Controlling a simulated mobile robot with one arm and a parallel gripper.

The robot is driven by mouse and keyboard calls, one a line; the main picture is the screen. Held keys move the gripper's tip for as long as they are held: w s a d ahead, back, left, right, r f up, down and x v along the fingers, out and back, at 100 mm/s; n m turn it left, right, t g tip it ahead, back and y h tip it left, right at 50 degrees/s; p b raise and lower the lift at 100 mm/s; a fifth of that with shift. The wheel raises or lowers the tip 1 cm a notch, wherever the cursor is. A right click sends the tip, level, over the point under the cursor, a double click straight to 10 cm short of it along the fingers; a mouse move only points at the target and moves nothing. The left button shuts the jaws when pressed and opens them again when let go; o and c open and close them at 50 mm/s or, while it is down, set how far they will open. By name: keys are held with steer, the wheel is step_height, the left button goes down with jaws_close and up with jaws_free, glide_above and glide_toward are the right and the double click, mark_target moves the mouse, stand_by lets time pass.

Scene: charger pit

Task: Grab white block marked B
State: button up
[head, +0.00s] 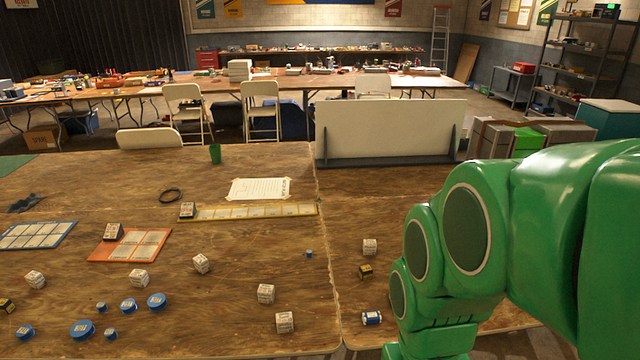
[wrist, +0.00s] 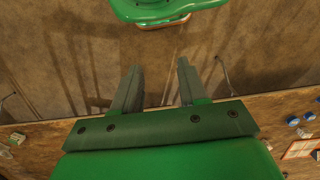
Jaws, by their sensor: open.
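Several white blocks with dark print lie scattered on the wooden table (head: 230,225) in the head view. One white block (head: 370,246) is right of the table seam, and two more, a white block (head: 266,293) and a white block (head: 284,322), are near the front middle. Others are a white block (head: 201,263), a white block (head: 138,279) and a white block (head: 35,279). The print is too small to tell which is marked B. My gripper (wrist: 157,66) is open and empty in the wrist view, over the floor beside the table edge, away from the blocks.
Blue discs (head: 82,330), a black-and-yellow cube (head: 365,271) and a blue-and-white cylinder (head: 372,318) lie among the blocks. Flat trays, an orange one (head: 103,252) and a blue one (head: 66,236), lie left. A white panel (head: 390,128) stands behind the table. My green arm covers the right.

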steer(key=o, duration=0.7)
